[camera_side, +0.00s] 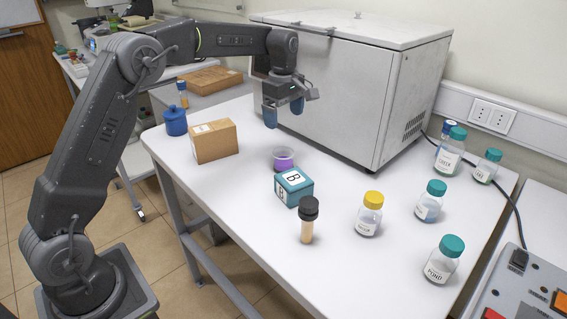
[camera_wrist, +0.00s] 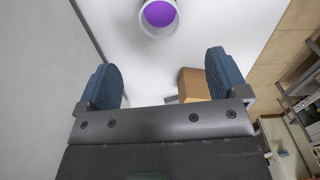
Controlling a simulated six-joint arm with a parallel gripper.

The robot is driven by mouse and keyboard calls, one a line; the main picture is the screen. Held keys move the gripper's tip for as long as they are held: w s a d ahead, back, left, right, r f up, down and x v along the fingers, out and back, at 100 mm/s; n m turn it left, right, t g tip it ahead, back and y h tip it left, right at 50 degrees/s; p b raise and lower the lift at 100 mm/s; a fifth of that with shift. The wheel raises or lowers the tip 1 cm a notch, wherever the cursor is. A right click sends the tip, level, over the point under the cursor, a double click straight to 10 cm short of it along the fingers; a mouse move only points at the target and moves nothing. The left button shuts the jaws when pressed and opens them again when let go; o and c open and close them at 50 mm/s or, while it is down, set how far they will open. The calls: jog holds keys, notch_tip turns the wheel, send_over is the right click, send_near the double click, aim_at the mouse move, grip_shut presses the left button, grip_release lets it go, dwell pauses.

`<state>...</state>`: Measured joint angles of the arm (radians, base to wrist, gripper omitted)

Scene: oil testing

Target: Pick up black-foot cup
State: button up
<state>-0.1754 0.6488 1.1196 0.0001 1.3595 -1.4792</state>
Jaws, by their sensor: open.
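A small clear cup (camera_side: 284,164) with purple contents stands on the white table; its foot is too small to make out. The cup shows in the wrist view (camera_wrist: 160,17) at the top edge, partly cut off. A slim beige piece with a wide black top (camera_side: 308,220) stands upright nearer the front; I cannot tell whether it is a cup, and no black foot shows clearly. My gripper (camera_side: 284,110) is open and empty, above the table behind the purple cup. Its two blue fingers are spread wide in the wrist view (camera_wrist: 165,78), with the cup beyond them.
A teal box marked B (camera_side: 294,187) sits just in front of the purple cup. A cardboard box (camera_side: 214,141) and a blue jar (camera_side: 175,121) stand left. A large grey chest (camera_side: 350,90) is close behind my gripper. A yellow-capped bottle (camera_side: 369,214) and several teal-capped bottles stand right.

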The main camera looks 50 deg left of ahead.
aim_at(283, 160)
jog(key=shift+n, duration=0.3)
jog(key=f, duration=0.9)
jog(key=shift+w+a+f, duration=0.2)
jog(key=shift+w, duration=0.15)
jog(key=shift+s+f, duration=0.15)
jog(key=shift+f, duration=1.25)
jog(key=shift+s+f, duration=0.1)
jog(key=shift+f, duration=1.25)
jog(key=shift+r, duration=0.1)
jog(key=c, duration=1)
